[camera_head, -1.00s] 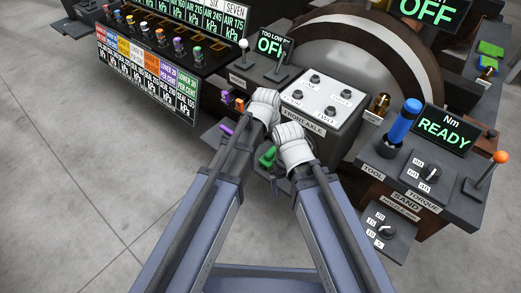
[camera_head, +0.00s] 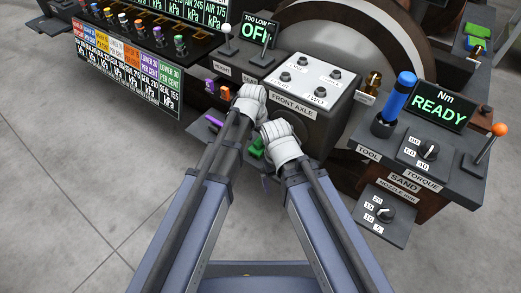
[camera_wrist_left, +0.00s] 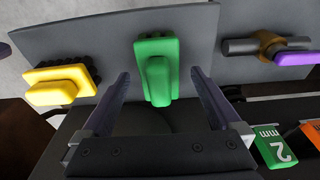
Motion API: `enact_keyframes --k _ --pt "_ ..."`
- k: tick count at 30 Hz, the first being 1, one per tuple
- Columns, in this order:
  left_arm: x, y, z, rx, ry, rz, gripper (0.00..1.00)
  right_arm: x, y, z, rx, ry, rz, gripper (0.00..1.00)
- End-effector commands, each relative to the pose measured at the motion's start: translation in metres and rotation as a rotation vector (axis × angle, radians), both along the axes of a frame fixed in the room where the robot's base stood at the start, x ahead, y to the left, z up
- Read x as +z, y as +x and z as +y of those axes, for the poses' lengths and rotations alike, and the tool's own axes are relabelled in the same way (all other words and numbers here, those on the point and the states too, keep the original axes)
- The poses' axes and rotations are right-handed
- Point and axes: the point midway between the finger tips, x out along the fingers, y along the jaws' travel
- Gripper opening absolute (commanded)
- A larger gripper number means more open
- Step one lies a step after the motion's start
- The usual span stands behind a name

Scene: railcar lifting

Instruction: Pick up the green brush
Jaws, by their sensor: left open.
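The green brush (camera_wrist_left: 157,70) lies on a grey tray (camera_wrist_left: 205,18) in the left wrist view. My left gripper (camera_wrist_left: 161,76) is open, with one finger on each side of the brush and gaps between them. In the head view, a bit of the green brush (camera_head: 256,147) shows between my two white wrists. The left jaws are hidden behind the left wrist there. My right wrist is beside the brush, on its right; the state of my right jaws does not show.
A yellow brush (camera_wrist_left: 60,85) lies left of the green one, and a purple-handled tool (camera_wrist_left: 293,58) lies to the right. The front axle box (camera_head: 301,84) stands just beyond my wrists. A tool console (camera_head: 455,150) stands at the right. Open floor lies at the left.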

Motion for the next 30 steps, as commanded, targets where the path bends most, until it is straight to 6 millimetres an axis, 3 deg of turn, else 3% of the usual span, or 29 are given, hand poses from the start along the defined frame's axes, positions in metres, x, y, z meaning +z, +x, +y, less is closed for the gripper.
enact_keyframes --k 1,3,12,30 --pt "-0.0130 0.0010 -0.0011 0.000 0.000 0.000 0.97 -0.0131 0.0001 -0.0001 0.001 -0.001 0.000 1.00" --pt "-0.0182 0.0017 -0.0017 0.000 0.000 0.000 0.97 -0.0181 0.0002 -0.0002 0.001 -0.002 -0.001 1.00" --pt "-0.0175 0.0019 -0.0022 0.000 0.000 0.000 0.96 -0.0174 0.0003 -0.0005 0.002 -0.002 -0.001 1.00" --pt "-0.0175 0.0018 -0.0022 0.000 0.000 0.000 0.29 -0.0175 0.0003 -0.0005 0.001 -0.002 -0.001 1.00"
